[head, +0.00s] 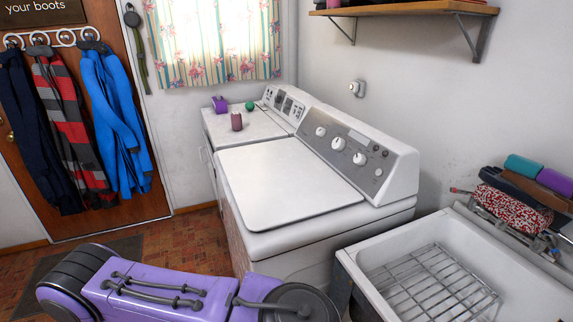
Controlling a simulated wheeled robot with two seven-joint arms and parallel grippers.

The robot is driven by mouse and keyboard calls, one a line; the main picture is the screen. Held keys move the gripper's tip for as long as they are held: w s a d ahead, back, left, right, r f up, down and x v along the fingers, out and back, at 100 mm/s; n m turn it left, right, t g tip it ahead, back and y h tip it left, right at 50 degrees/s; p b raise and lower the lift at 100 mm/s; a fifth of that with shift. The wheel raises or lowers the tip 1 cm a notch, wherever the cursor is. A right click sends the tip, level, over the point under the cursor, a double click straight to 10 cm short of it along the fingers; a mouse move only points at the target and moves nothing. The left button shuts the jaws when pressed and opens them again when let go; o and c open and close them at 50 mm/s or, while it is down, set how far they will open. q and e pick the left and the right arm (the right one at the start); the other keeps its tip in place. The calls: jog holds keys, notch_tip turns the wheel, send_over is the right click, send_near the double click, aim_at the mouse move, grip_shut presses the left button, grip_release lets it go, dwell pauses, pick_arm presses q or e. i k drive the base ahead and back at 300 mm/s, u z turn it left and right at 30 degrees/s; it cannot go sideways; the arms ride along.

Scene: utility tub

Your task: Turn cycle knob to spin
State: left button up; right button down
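A white washer (290,185) with a closed lid stands in the middle of the head view. Its grey sloped control panel (348,152) carries a row of white knobs: one at the far end (320,131), one in the middle (338,143) and one nearer (359,158), plus a small button or dial (378,172). Their labels are too small to read, so I cannot tell which is the cycle knob or where it points. Neither of my grippers is in view. Purple links of my own arm cross the lower left, well short of the panel.
A second white machine (243,124) stands beyond the washer, with a purple item (219,104), a dark red jar (236,121) and a green ball (250,106) on top. A white tub (350,262) with a wire rack (430,285) is at right. A shelf (405,9) hangs above.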

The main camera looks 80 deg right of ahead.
aim_at(338, 144)
jog(key=i, duration=1.15)
jog(key=z, duration=3.5)
